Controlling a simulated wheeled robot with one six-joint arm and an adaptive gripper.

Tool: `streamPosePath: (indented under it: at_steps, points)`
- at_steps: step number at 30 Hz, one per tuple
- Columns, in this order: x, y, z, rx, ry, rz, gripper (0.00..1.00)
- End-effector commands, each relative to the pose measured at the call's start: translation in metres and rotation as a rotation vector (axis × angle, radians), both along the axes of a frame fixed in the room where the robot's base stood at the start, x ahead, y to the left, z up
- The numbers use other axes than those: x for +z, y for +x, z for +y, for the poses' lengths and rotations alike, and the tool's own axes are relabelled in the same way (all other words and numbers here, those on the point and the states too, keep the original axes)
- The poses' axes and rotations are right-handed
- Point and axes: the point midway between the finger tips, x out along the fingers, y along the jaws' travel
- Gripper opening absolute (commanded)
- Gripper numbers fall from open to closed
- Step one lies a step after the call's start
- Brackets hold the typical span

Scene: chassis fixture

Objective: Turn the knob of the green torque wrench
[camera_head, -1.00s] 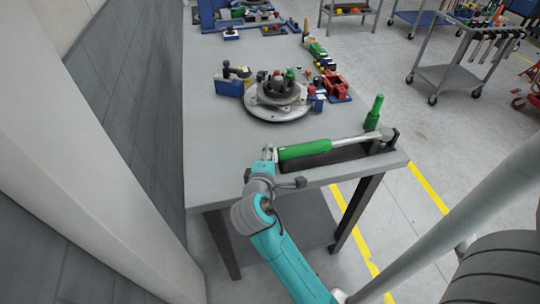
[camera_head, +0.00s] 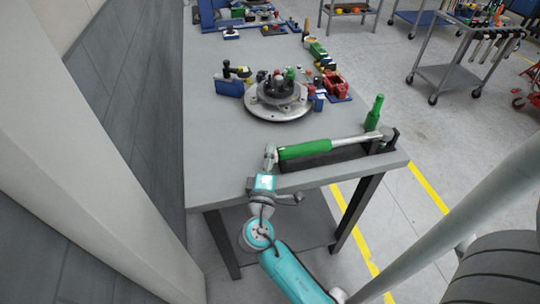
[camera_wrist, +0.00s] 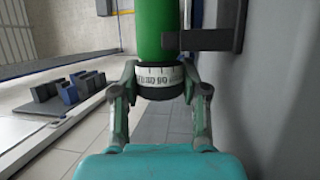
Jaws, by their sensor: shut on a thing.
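The green torque wrench (camera_head: 305,149) lies along the front edge of the table, its head to the right on a dark holder (camera_head: 345,153). Its green handle (camera_wrist: 158,28) fills the top middle of the wrist view. Below the handle is the knob, a white ring with a printed scale (camera_wrist: 160,77). My gripper (camera_head: 270,155) is at the left end of the handle. In the wrist view my gripper (camera_wrist: 159,90) has one finger on each side of the knob and is shut on it. The knob's far side is hidden.
A round grey fixture (camera_head: 278,101) with several knobs stands mid-table. A green upright tool (camera_head: 374,112) stands at the right edge. Blue and red blocks (camera_head: 335,85) lie behind. The table's left front surface (camera_head: 222,165) is clear.

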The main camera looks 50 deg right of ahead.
Motion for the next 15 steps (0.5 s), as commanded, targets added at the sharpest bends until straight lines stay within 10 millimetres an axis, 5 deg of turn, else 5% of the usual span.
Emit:
streamPosePath:
  at_steps: [9,10,12,15]
  points:
    - [-0.0009,-0.0005,-0.0005,-0.002,0.001,0.0,0.09]
    - [-0.0009,-0.0005,-0.0005,-0.002,0.001,0.0,0.49]
    - [-0.0009,-0.0005,-0.0005,-0.002,0.001,0.0,0.66]
    - [-0.0006,-0.0004,-0.0004,-0.002,0.001,0.0,0.7]
